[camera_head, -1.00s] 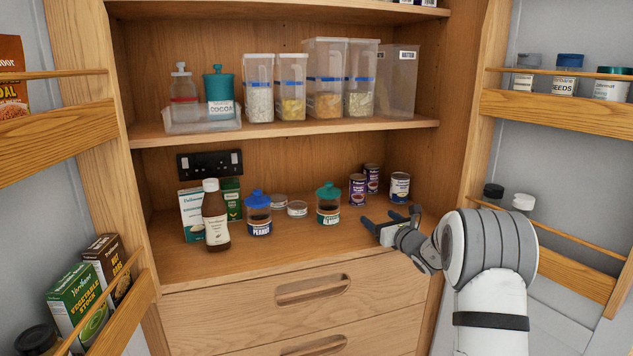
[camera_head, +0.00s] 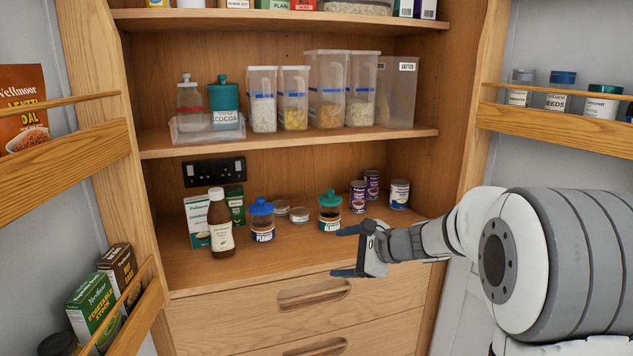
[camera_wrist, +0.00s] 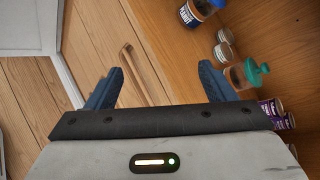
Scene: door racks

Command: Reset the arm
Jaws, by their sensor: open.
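My gripper (camera_head: 345,251) is open and empty in the head view, in front of the lower shelf at its right part, above the drawer fronts. In the wrist view its two blue fingers (camera_wrist: 160,82) stand wide apart with nothing between them. Behind the fingers the wrist view shows wood and a drawer handle slot (camera_wrist: 128,57). My arm comes in from the right of the head view and hides the lower part of the right door.
A teal-lidded jar (camera_head: 329,211) stands just behind my gripper. A blue-lidded jar (camera_head: 262,221), a brown bottle (camera_head: 220,225) and several cans (camera_head: 358,196) share the shelf. Door racks (camera_head: 560,115) flank both sides. Open space lies before the drawers (camera_head: 300,297).

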